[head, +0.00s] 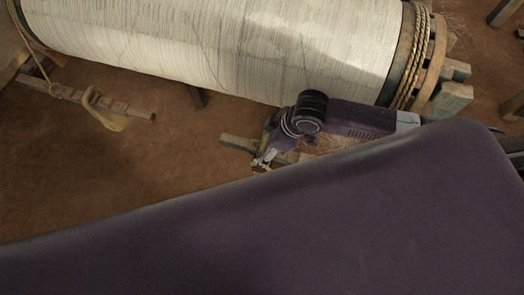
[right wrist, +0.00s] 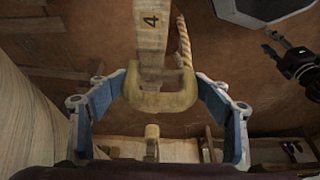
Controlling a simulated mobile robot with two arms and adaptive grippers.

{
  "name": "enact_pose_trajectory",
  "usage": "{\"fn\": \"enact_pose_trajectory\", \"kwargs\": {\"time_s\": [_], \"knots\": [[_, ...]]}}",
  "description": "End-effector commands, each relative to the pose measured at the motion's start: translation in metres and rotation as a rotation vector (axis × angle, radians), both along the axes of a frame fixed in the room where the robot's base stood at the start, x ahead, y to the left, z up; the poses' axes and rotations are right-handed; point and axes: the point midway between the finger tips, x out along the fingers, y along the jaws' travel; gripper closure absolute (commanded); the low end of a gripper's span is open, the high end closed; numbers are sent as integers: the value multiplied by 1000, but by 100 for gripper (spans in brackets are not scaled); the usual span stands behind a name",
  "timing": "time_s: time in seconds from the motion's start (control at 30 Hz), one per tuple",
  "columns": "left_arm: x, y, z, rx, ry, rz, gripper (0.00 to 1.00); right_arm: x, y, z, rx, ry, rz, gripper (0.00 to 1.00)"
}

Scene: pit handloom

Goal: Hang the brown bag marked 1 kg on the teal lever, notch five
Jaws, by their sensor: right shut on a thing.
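My right gripper (head: 264,160) is low in front of the large roller, beside a greenish wooden bar (head: 239,144). In the right wrist view, my right gripper (right wrist: 160,85) has its blue-padded fingers on both sides of a thick tan loop (right wrist: 160,102) and is shut on it. A pale wooden bar marked 4 (right wrist: 150,22) runs up to the loop; I cannot tell whether the loop is around it or only in front of it. No brown bag body and no 1 kg mark can be made out. My left gripper does not show in the head view.
The large roller of pale thread (head: 220,40) fills the back, with rope around its right end (head: 409,60). Another wooden bar (head: 125,109) with a yellowish loop (head: 97,107) is at the left. A twisted rope (right wrist: 184,42) hangs beside the numbered bar. Bare brown floor (head: 90,170) lies at the left.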

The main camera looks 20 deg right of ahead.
Motion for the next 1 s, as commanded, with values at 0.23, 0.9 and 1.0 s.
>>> {"fn": "enact_pose_trajectory", "kwargs": {"time_s": [0.23,0.9,1.0], "knots": [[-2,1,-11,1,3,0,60,11,-5,-4,5,-4,1,89],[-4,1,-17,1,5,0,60,11,-4,-21,6,-4,1,89],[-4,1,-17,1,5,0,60,11,-5,-21,6,-4,1,89]]}}
